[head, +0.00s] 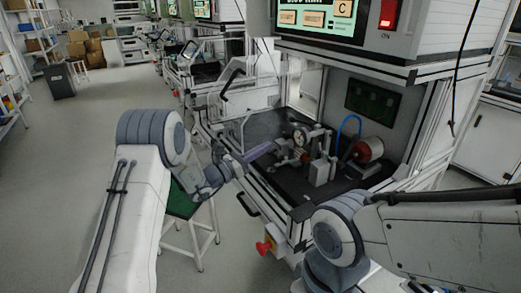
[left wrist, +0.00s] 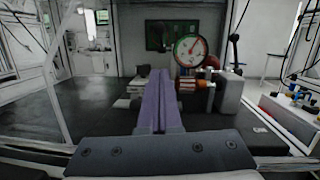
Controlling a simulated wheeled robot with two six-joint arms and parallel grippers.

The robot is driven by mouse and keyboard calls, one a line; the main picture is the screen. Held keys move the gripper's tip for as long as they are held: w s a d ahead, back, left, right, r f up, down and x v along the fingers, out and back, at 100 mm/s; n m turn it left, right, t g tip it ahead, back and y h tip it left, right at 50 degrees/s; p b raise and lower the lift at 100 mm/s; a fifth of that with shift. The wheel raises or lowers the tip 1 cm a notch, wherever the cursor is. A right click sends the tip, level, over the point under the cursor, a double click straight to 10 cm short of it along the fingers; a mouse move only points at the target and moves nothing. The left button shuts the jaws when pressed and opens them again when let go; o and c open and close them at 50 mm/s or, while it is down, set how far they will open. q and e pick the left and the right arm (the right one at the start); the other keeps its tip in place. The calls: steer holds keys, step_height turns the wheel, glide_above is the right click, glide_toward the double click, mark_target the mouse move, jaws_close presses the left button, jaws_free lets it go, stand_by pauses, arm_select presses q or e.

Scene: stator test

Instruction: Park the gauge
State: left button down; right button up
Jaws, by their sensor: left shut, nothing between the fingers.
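The gauge (head: 300,136) has a round dial and stands among fittings on the dark deck of the test station. In the left wrist view the gauge (left wrist: 190,50) shows its white and green face with a red part, just right of my fingers. My left gripper (head: 268,147) is at the station's front left edge, left of the gauge and apart from it. In the left wrist view its purple fingers (left wrist: 158,82) lie together, shut and empty. My right arm shows at the lower right in the head view, but its gripper is not visible.
A red and silver cylinder (head: 368,150) stands right of the gauge, with a blue hose (head: 348,126) near it. A clear panel (head: 238,132) stands at the station's left side. A green-topped stool (head: 184,203) is below my left gripper.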

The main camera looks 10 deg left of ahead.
arm_select(q)
steer(key=x, duration=0.4)
steer(key=shift+s+r+p, duration=0.1)
steer(key=shift+p, duration=0.2)
steer(key=shift+w+d+r+p, duration=0.3)
steer(key=shift+w+d+r, duration=0.3)
steer(key=shift+r, duration=0.2)
steer(key=shift+w+d+r+p, duration=0.25)
steer(key=shift+w+d+r, duration=0.3)
steer(key=shift+r, duration=0.3)
steer(key=shift+a, duration=0.1)
